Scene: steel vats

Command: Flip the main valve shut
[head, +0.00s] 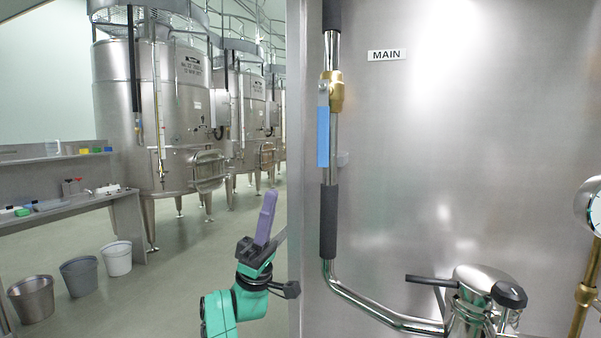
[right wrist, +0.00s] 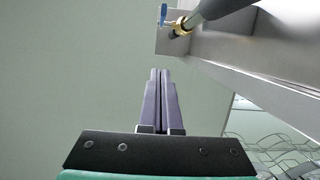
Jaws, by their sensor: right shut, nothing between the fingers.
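The main valve has a brass body (head: 336,92) on a vertical steel pipe, left of a MAIN label (head: 387,55). Its blue lever (head: 323,136) hangs straight down, in line with the pipe. In the right wrist view the brass body (right wrist: 182,26) and the blue lever (right wrist: 163,14) show small at the top. My right gripper (head: 270,195) has purple fingers pressed together and empty. In the head view it is left of and below the lever, clear of it. Its fingers also show in the right wrist view (right wrist: 160,74). My left gripper is not in view.
The pipe has black sleeves (head: 329,222) above and below the valve and bends right to a steel fitting (head: 475,295) with a black handle. A gauge (head: 594,205) is at the right edge. A steel panel (head: 450,170) stands behind. Open floor, vats (head: 160,110) and buckets lie left.

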